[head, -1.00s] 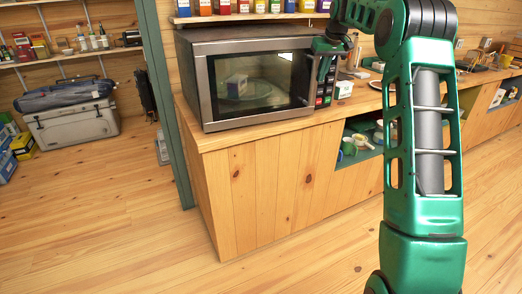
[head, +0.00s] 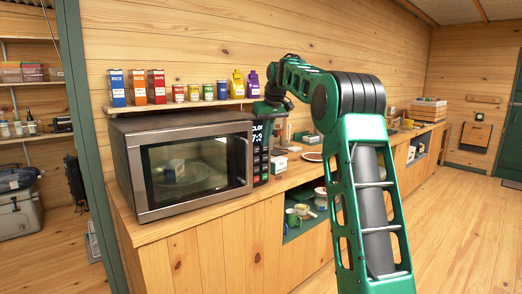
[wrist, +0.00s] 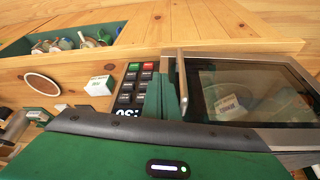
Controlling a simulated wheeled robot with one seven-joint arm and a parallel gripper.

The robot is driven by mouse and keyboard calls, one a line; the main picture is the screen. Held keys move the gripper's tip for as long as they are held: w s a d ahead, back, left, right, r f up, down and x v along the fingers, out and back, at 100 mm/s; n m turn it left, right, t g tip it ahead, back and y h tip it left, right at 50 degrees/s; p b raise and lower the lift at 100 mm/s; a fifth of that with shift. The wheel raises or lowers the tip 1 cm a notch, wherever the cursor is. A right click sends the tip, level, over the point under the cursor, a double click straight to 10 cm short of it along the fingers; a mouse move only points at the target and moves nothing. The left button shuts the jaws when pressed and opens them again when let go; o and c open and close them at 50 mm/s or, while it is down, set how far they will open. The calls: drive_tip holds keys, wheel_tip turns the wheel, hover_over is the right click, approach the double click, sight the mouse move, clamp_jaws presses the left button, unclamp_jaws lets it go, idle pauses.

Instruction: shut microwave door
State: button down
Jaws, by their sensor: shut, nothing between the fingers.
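The microwave (head: 165,127) stands on the wooden counter, with a box behind its dark door window (head: 185,170). Its door looks shut or nearly shut; I cannot tell whether a small gap remains. The door's vertical handle (head: 247,160) runs beside the keypad and lit display (head: 258,136). My gripper (wrist: 164,98) is shut and empty, its green fingers over the keypad close beside the handle in the wrist view; contact is unclear. In the head view my gripper (head: 268,107) is at the microwave's upper right corner, with its fingertips not clearly visible.
A shelf (head: 185,104) with several colourful boxes and jars is just above the microwave. A small white box (head: 279,164) sits on the counter to its right. An open cubby (head: 305,210) with dishes is below. The wooden floor (head: 450,230) at right is clear.

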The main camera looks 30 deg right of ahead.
sight(251, 166)
drive_tip(key=s+a+f+m+g, duration=0.1)
drive_tip(key=s+a+f, duration=0.15)
drive_tip(key=s, duration=0.65)
drive_tip(key=s+a+f+m+g, duration=0.1)
drive_tip(key=s+a+f, duration=0.15)
drive_tip(key=s, duration=0.75)
drive_tip(key=s+a+f+m+g, duration=0.1)
drive_tip(key=s+f, duration=0.2)
drive_tip(key=s, duration=0.6)
drive_tip(key=s+a+f, duration=0.3)
drive_tip(key=s+f, duration=0.7)
drive_tip(key=s, duration=0.3)
drive_tip(key=w+a+f+n+t+y, duration=0.1)
drive_tip(key=w+f+n+t+y, duration=0.2)
drive_tip(key=w, duration=0.9)
drive_tip(key=w+a+n+t, duration=0.1)
drive_tip(key=w+n+t, duration=0.3)
drive_tip(key=w, duration=0.7)
drive_tip(key=w+d+r+m+t+h, duration=0.2)
drive_tip(key=w+d+r+t, duration=0.6)
drive_tip(key=w+d+t, duration=0.25)
drive_tip(key=shift+g, duration=0.45)
drive_tip(key=w, duration=0.4)
drive_tip(key=w+a, duration=0.1)
drive_tip(key=w, duration=0.9)
drive_tip(key=shift+w+a+f, duration=0.2)
drive_tip(key=shift+a+f, duration=0.05)
drive_tip(key=shift+a, duration=0.15)
